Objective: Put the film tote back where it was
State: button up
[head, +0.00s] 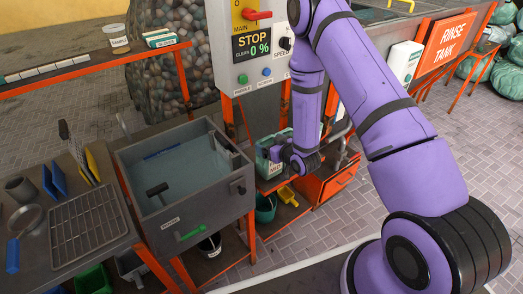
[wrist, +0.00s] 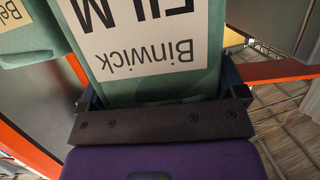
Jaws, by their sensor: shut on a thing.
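The film tote is a teal bin with a white label reading "Binwick FILM". It fills the upper middle of the wrist view (wrist: 150,88), with its label upside down. My gripper (wrist: 165,95) is shut on it, with a dark finger at each side of the tote. In the head view my gripper (head: 280,153) is at a teal, white-labelled container (head: 264,166), low beside the sink and below the control box. My wrist hides part of it there. I cannot tell whether the tote rests on the orange-edged shelf or hangs just above it.
Another teal labelled tote (wrist: 22,52) is close on the left in the wrist view. An orange rail (wrist: 285,71) runs at the right. The grey sink (head: 185,165) stands left of my gripper. A yellow scoop (head: 287,195) lies below, and an orange cabinet (head: 335,183) is at the right.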

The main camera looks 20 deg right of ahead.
jog(key=shift+w+a+f, duration=0.15)
jog(key=shift+w+a, duration=0.85)
jog(key=shift+a, duration=0.05)
jog(key=shift+w+a+f, duration=0.15)
jog(key=shift+f, duration=0.75)
jog(key=shift+w+a+f, duration=0.1)
jog(key=shift+f, duration=0.8)
